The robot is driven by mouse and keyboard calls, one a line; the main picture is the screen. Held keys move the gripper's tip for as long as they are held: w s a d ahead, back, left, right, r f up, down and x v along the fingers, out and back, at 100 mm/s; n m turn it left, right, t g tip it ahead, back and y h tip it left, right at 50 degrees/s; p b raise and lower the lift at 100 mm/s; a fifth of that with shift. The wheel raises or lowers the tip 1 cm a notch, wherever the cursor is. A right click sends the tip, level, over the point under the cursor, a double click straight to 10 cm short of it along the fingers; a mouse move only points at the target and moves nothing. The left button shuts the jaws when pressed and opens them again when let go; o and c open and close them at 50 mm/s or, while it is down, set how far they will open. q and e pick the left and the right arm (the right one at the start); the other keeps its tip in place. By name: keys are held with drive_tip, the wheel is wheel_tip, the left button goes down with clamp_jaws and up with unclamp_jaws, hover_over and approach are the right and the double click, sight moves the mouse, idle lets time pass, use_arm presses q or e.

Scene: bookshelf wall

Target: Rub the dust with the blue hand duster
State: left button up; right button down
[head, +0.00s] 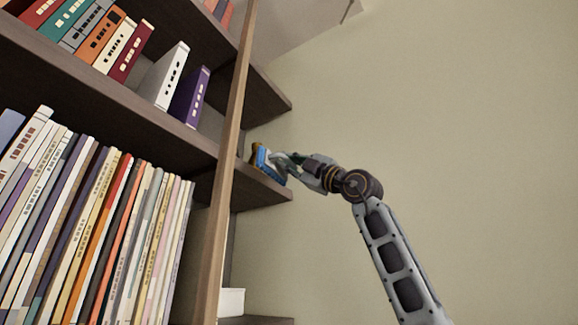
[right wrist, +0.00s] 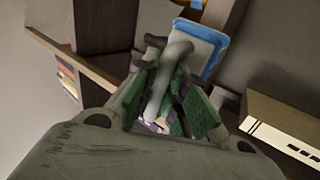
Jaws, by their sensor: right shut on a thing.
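The blue hand duster (head: 264,163) is at the end of the middle shelf in the head view, right of the wooden upright. My right gripper (head: 284,165) is shut on it, with the arm reaching in from the lower right. In the right wrist view, the gripper's fingers with green pads (right wrist: 172,98) are in the middle, and the duster (right wrist: 208,42) shows beyond them as a pale body with a blue edge. I cannot make out the dust clearly. My left gripper is not in view.
The wooden upright (head: 232,130) stands left of the duster. Books fill the lower left (head: 100,230), and a purple book (head: 190,97) leans on the shelf. A pale book (right wrist: 280,128) lies right of the gripper in the wrist view. The wall on the right (head: 450,120) is bare.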

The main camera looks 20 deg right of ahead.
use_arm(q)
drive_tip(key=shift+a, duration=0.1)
use_arm(e)
drive_tip(key=shift+s+d, duration=0.1)
drive_tip(key=shift+d, duration=0.1)
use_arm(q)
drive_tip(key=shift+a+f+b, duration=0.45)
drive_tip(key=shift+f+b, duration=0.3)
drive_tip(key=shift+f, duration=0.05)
use_arm(e)
drive_tip(key=shift+s+d, duration=0.7)
drive_tip(key=shift+s, duration=0.3)
